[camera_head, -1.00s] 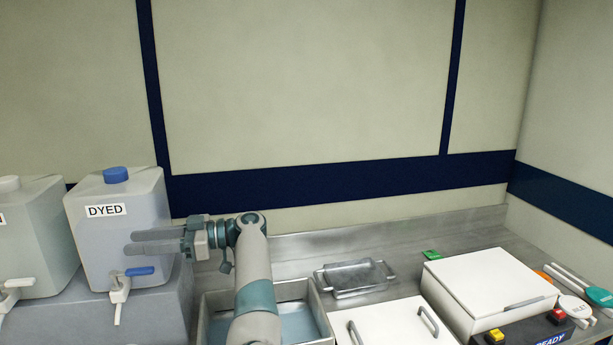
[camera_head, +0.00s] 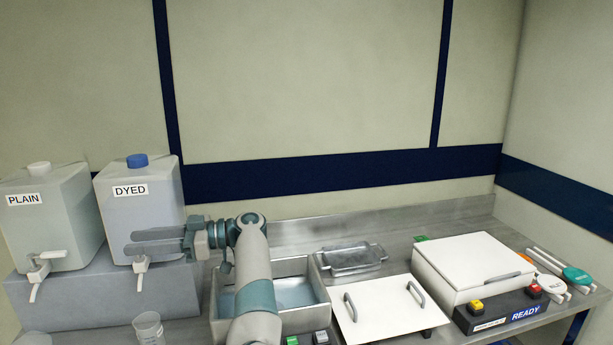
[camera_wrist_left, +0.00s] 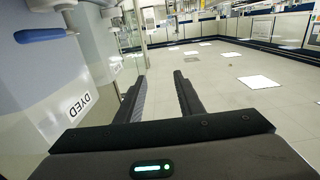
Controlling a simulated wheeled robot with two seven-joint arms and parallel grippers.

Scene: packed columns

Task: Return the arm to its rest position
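My left arm comes up from the bottom of the head view, and its gripper (camera_head: 160,243) points left in front of the DYED container (camera_head: 141,205). In the left wrist view the two dark fingers (camera_wrist_left: 163,98) stand apart with a gap and nothing between them. The DYED container has a blue cap and a white tap with a lever; part of its front is hidden behind the fingers. In the left wrist view it shows along the left side (camera_wrist_left: 75,85), beside the fingers. My right gripper is not in view.
The PLAIN container (camera_head: 50,215) stands left on a grey block. A clear cup (camera_head: 148,328) is below the tap. A metal basin (camera_head: 300,275) lies behind my arm. A metal tray (camera_head: 350,259), a white lid with handles (camera_head: 375,312) and a white box (camera_head: 470,265) are on the right.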

